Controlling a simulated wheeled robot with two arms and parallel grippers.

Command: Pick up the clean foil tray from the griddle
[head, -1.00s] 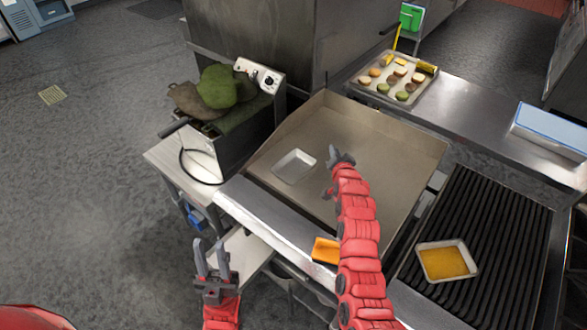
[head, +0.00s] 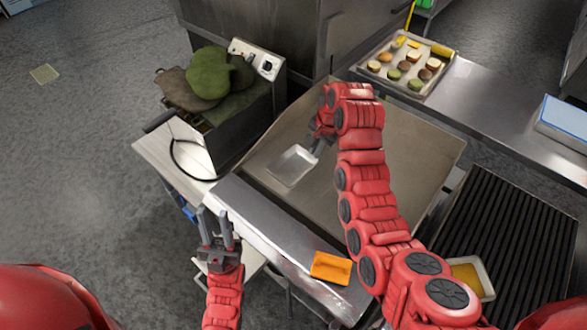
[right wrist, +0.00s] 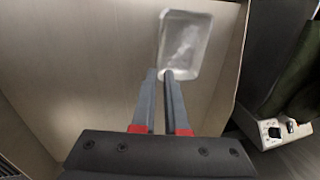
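The clean foil tray (head: 291,166) is empty and silvery and lies on the left part of the griddle (head: 408,140). My right gripper (head: 315,148) reaches down to the tray's right edge, partly covered by my right arm in the head view. In the right wrist view its fingers (right wrist: 160,72) are close together with the near corner of the tray's rim between them; the tray (right wrist: 184,45) extends beyond the tips. No lift off the griddle can be made out. My left gripper (head: 217,226) is open and empty in front of the counter.
A ribbed grill (head: 505,225) is at right, with a second tray (head: 487,278) of yellow contents partly behind my arm. An orange item (head: 331,267) lies on the front ledge; a food tray (head: 375,83) stands behind.

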